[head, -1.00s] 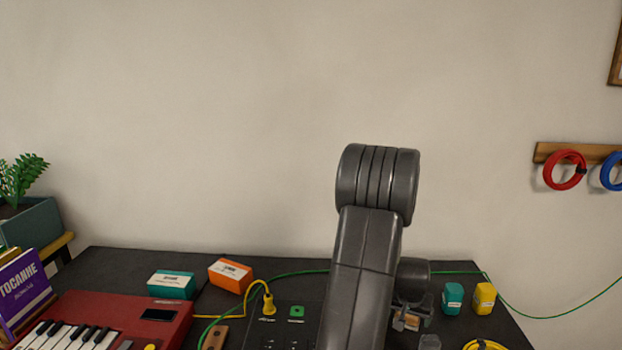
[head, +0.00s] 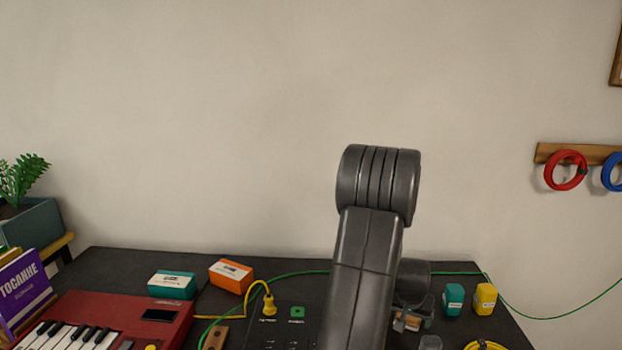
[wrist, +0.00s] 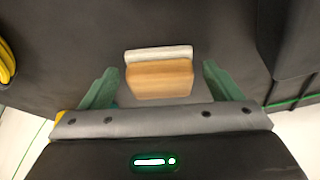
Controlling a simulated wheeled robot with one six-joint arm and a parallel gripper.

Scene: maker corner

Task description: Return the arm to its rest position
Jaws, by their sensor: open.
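My arm rises in the middle of the head view, in front of the dark table (head: 215,270), and hides part of it. In the wrist view my gripper (wrist: 162,85) is open, its two green fingers apart. A wooden block with a pale strip (wrist: 158,78) shows between and beyond the fingers; whether either finger touches it I cannot tell. In the head view my gripper is mostly hidden behind my arm, and a bit of wood (head: 408,320) shows beside it.
A red keyboard (head: 120,310), teal box (head: 172,285) and orange box (head: 231,275) stand at left. A black panel (head: 285,335) has a yellow plug (head: 268,305). Teal (head: 453,299) and yellow (head: 484,298) pieces stand at right. A green cable (head: 460,273) runs along the back.

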